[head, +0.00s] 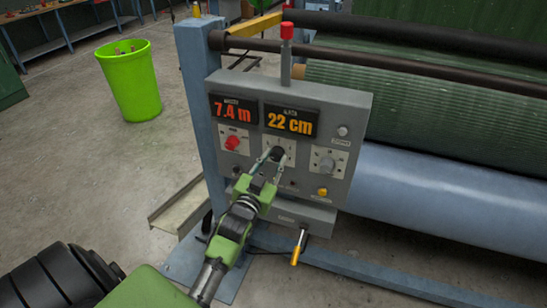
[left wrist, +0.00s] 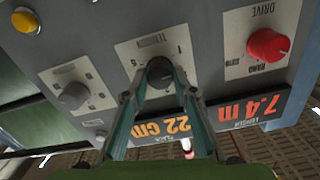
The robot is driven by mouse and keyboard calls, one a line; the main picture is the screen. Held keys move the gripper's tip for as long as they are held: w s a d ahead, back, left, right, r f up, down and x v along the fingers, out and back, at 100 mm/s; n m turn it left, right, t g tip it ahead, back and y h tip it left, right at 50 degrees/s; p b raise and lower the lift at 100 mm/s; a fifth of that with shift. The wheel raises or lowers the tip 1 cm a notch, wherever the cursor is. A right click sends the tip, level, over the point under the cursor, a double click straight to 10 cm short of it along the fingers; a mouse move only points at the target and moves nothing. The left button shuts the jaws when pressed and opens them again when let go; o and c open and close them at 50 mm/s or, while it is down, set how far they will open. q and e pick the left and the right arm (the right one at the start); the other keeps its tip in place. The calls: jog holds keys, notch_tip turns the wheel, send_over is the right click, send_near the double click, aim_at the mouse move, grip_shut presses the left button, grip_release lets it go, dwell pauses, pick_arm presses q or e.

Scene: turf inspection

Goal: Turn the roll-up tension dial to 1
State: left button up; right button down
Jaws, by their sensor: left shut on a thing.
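The tension dial (head: 278,153) is a black knob on a pale plate in the middle of the grey control panel (head: 352,103). In the left wrist view the dial (left wrist: 160,72) appears upside down, with printed marks around it. My left gripper (head: 270,157) is shut on the dial, one finger on each side. In the left wrist view the fingertips (left wrist: 160,78) hide part of the knob, and I cannot tell which mark it points to. My right gripper is not in view.
A red drive knob (head: 232,143) and a grey knob (head: 326,165) flank the dial. Above are displays reading 7.4 m (head: 233,109) and 22 cm (head: 290,120). A yellow button (head: 322,191) and yellow-handled lever (head: 299,246) are lower. A green bin (head: 130,80) stands left on open floor.

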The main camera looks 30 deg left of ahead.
pick_arm(q)
jog(key=n+p, duration=0.1)
jog(key=n, duration=0.3)
jog(key=shift+f+n, duration=0.1)
jog(key=shift+n, duration=0.3)
jog(key=shift+p, duration=0.3)
jog(key=o, duration=1.1)
jog(key=v, duration=1.2)
jog(key=shift+f, duration=0.1)
